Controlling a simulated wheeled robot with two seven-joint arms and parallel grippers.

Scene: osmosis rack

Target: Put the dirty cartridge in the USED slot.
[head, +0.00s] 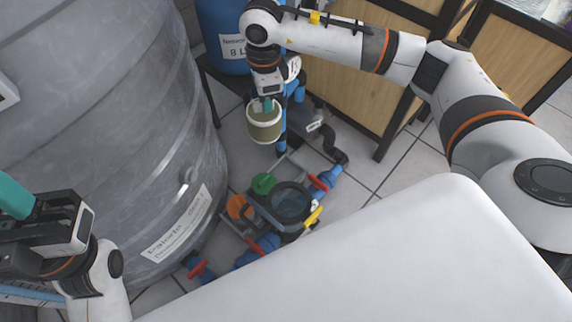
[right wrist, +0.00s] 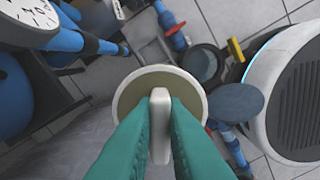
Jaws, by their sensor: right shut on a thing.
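My right gripper (head: 266,101) is shut on the handle of the dirty cartridge (head: 264,127), a short cylinder with an olive-brown side and a pale rim. It hangs upright in the air, in front of the blue pipes. In the right wrist view, the teal fingers (right wrist: 160,115) pinch the white bar handle over the cartridge's round top (right wrist: 128,100). My left gripper (head: 18,200) is at the left edge, away from the cartridge; its fingertips are partly cut off. No slot marked USED can be read in either view.
A floor rig has a dark round housing (head: 291,203), a green round part (head: 263,184), an orange one (head: 238,206) and red and yellow valve handles. A large grey tank (head: 110,110) stands left, a blue barrel (head: 222,30) behind. Wooden cabinets (head: 335,80) stand right.

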